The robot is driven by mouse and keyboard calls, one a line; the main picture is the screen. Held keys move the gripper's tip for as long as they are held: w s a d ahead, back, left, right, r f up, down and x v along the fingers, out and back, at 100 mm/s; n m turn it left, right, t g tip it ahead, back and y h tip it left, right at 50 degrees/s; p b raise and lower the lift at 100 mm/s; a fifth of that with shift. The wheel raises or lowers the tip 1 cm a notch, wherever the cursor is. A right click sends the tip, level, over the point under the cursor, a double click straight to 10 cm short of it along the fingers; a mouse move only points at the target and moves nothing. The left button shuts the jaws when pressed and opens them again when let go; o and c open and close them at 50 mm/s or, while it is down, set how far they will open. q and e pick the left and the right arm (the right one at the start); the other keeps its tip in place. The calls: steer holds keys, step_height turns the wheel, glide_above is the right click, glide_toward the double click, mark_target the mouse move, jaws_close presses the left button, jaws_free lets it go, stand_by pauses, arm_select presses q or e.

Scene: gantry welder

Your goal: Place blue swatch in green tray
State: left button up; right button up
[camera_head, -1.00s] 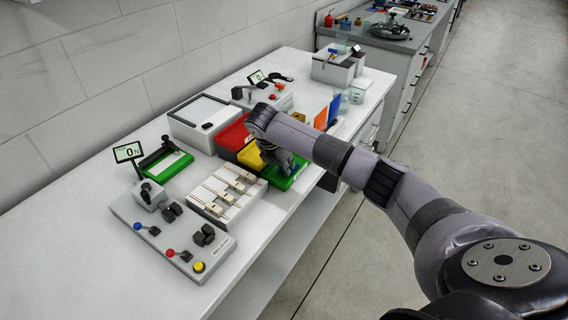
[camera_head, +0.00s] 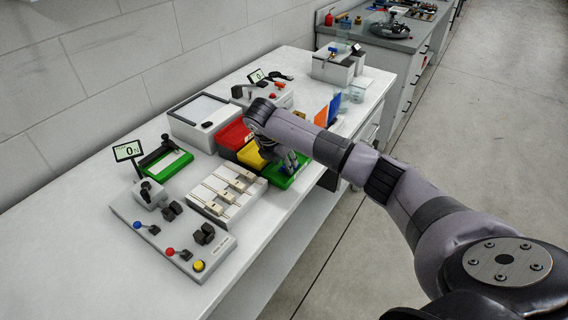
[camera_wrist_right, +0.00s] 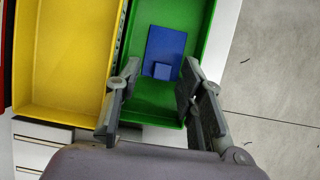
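The blue swatch (camera_wrist_right: 166,45) is a flat blue rectangle with a small raised block at its near end. In the right wrist view it lies inside the green tray (camera_wrist_right: 206,20), seemingly flat on its floor. My right gripper (camera_wrist_right: 160,78) is open, with one finger on each side of the swatch's near end and a gap to both. In the head view my right gripper (camera_head: 279,160) is over the green tray (camera_head: 284,182) and hides most of its inside. My left gripper is not in view.
A yellow tray (camera_wrist_right: 62,60) adjoins the green one, with a red tray (camera_head: 233,134) beyond. Orange (camera_head: 321,117) and blue (camera_head: 334,108) panels stand upright behind my wrist. A switch panel (camera_head: 180,240) and a white slotted fixture (camera_head: 222,192) stand nearer. The table's front edge is close.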

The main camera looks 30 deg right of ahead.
steer(key=b+v, duration=0.1)
steer(key=v, duration=1)
steer(key=shift+b, duration=0.4)
